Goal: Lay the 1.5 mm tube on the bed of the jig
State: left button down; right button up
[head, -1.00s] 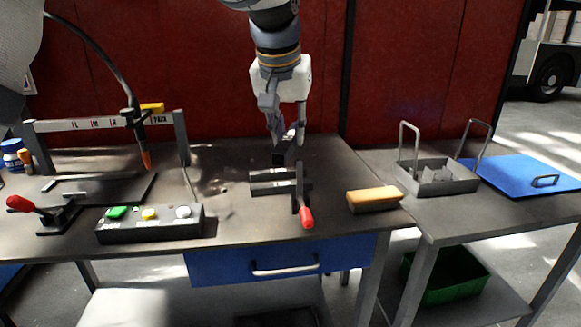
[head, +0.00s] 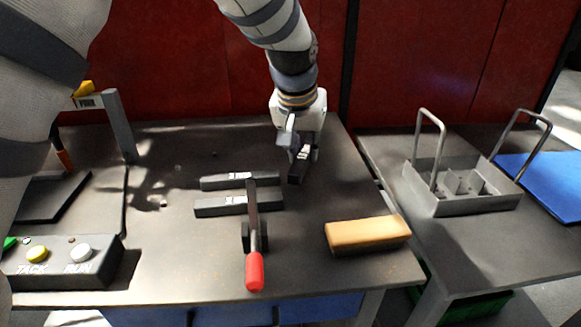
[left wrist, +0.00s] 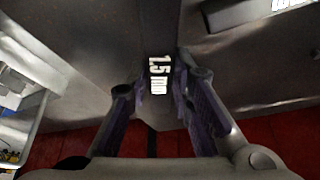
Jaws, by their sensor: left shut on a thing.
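My left gripper (head: 303,152) is shut on the 1.5 mm tube (head: 297,172), a short dark bar, at the back right of the table. In the left wrist view the tube (left wrist: 159,75) sits between the two fingers, its white "1.5 mm" label facing the camera. I cannot tell whether it touches the table. Two more dark labelled bars, a rear one (head: 215,183) and a front one (head: 215,207), lie left of it; their labels are unreadable. A dark flat bed (head: 45,196) shows partly at the far left, probably the jig's. My right gripper is not in view.
A red-handled lever (head: 255,270) stands in front of the bars. An orange-topped block (head: 365,233) lies front right. A button box (head: 75,262) is front left. A metal caddy (head: 460,200) with two tall handles stands on the right table. The table's middle left is mostly clear.

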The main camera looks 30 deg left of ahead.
aim_at(302, 156)
pick_arm(q)
jog(key=shift+f, duration=1.95)
jog(key=shift+f, duration=0.15)
jog(key=c, duration=1.4)
grip_release()
